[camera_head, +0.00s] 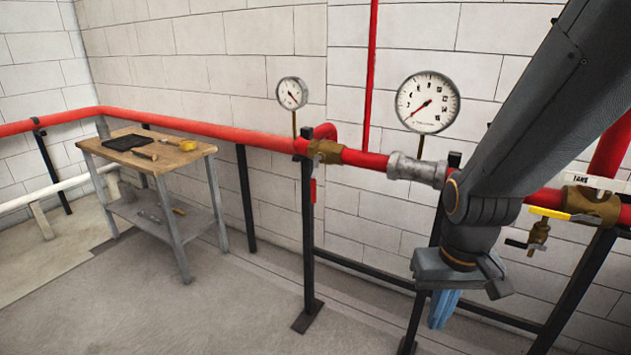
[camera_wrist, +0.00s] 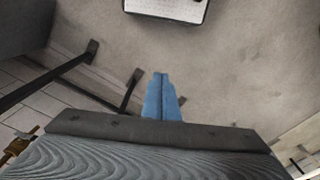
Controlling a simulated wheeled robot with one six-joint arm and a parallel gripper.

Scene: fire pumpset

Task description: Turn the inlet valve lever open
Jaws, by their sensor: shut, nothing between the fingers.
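A brass valve (camera_head: 592,205) sits on the red pipe at the right, with a yellow lever (camera_head: 556,213) lying roughly along the pipe and a white tag above it that seems to read "TANK". Another brass valve (camera_head: 325,151) sits on the pipe left of my arm, with a red lever (camera_head: 313,190) hanging straight down. I cannot tell for sure which is the inlet valve. My gripper (camera_head: 441,312) points down below the pipe, between the two valves and apart from both levers. Its blue fingers are together and empty, also in the wrist view (camera_wrist: 160,82).
Two round gauges (camera_head: 427,102) (camera_head: 292,93) stand above the pipe. Black pipe supports (camera_head: 307,240) rise from the floor. A wooden-topped table (camera_head: 120,158) with tools stands at the left. A small brass tap (camera_head: 537,236) hangs below the yellow lever. The floor at front left is clear.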

